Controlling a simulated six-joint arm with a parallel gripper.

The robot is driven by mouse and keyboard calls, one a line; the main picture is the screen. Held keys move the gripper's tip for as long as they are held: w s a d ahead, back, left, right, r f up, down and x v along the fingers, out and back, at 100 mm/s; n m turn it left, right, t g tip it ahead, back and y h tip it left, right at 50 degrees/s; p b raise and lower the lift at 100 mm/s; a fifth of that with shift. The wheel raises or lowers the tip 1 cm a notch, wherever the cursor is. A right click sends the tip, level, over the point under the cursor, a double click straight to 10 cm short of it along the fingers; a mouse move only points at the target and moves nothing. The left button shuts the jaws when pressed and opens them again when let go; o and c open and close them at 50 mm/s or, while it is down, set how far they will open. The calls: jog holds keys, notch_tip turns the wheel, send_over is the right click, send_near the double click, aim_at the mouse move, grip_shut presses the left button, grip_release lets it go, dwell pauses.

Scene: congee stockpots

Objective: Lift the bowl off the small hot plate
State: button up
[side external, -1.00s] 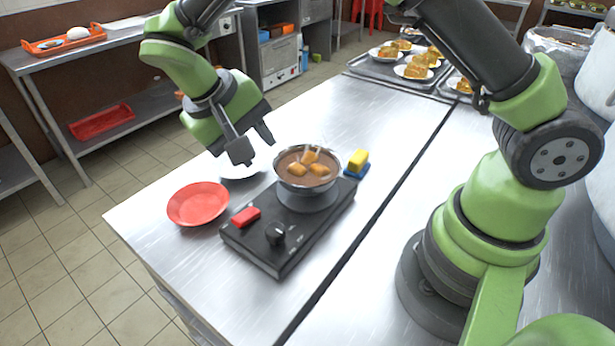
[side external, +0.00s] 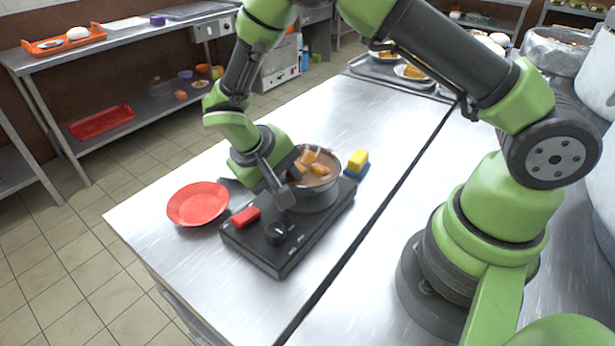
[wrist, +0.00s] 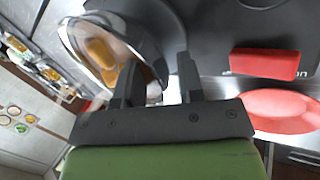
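The metal bowl (side external: 325,182) sits on the small black hot plate (side external: 312,222), with brown broth and several orange-brown chunks inside. In the wrist view the bowl (wrist: 110,50) is at upper left and the dark hot plate (wrist: 225,35) lies beyond it. My gripper (side external: 284,182) is at the bowl's left side, with its fingers low over the hot plate. In the wrist view my gripper (wrist: 158,62) has its fingers apart, one overlapping the bowl and one outside it, with part of the rim between them. Contact cannot be told.
A red plate (side external: 198,203) lies left of the hot plate. A yellow-and-blue sponge (side external: 357,163) is close on the right. Trays with food plates (side external: 385,70) stand at the back.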

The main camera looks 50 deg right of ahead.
grip_shut()
jog(key=shift+r, duration=0.1)
